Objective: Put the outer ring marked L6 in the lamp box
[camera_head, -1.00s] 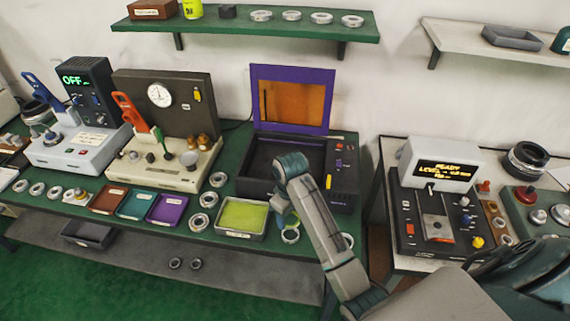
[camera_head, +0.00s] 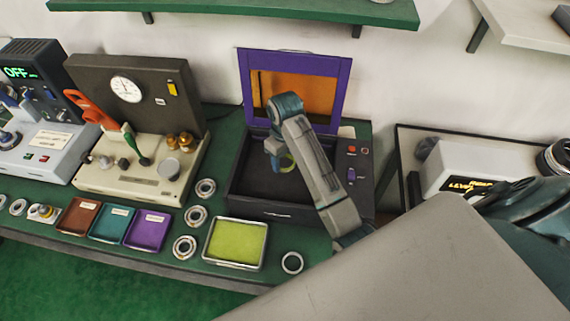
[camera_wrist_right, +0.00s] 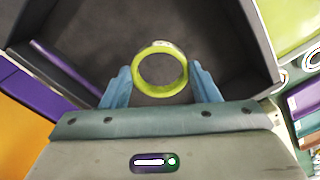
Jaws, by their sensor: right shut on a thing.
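My right gripper (camera_head: 280,155) is shut on a yellow-green-looking ring (camera_wrist_right: 162,93), which sits between the two blue fingers in the right wrist view. A small pale mark shows on the ring's far rim, too small to read. The lamp box (camera_head: 240,202) is a dark open box with its purple-framed, orange-lined lid (camera_head: 243,95) standing up at the back. The gripper and ring are over the box's opening, with the dark box floor below them. The box wall (camera_wrist_right: 258,45) also shows in the wrist view. My left gripper is out of view.
A tray with a yellow-green pad (camera_head: 235,243) stands in front of the box, with a loose ring (camera_head: 292,262) to its right. Several rings lie left of the tray, beside a purple tray (camera_head: 147,230). A gauge machine (camera_head: 140,170) stands left of the box.

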